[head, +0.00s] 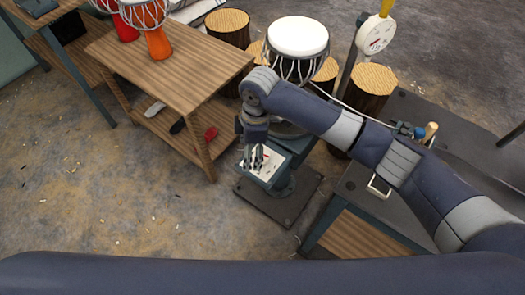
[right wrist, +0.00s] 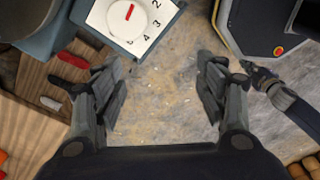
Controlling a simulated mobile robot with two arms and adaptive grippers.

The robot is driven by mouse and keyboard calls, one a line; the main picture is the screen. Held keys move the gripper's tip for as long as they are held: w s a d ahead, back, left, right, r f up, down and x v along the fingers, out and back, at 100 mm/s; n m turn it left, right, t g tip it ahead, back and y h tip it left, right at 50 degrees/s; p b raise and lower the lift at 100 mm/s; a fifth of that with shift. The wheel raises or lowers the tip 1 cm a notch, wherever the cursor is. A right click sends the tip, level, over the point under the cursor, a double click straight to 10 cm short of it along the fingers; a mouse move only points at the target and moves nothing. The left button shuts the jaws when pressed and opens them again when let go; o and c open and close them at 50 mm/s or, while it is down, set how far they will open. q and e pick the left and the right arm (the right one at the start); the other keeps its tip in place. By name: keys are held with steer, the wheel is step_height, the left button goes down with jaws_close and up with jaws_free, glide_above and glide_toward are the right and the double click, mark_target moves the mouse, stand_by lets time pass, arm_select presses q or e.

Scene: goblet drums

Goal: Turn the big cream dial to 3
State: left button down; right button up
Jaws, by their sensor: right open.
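The cream dial (right wrist: 115,17) sits on a white number plate (right wrist: 143,27) at the top of the right wrist view, partly cut by the frame's edge. Its red mark slants up and right; the numbers 2, 3 and 4 show down the right side, lower ones are hard to read. In the head view the plate (head: 271,172) tops a blue-grey stand, and my gripper hides most of the dial. My right gripper (head: 257,160) is open and empty over the plate; its spread fingers (right wrist: 160,90) show bare floor between them. My left gripper is not in view.
A wooden table (head: 165,60) with an orange drum (head: 158,40) stands to the left. Behind the stand are a large white-topped drum (head: 298,37) and several log stumps. A dark bench (head: 355,200) stands to the right. The floor at front left is open.

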steer(key=w+d+r+h, duration=0.1)
steer(key=w+d+r, duration=0.15)
steer(key=w, duration=0.25)
steer(key=f, duration=0.7)
steer(key=d+f, duration=0.1)
steer(key=f, duration=0.3)
steer(key=shift+s, duration=0.2)
steer(key=c, duration=1.1)
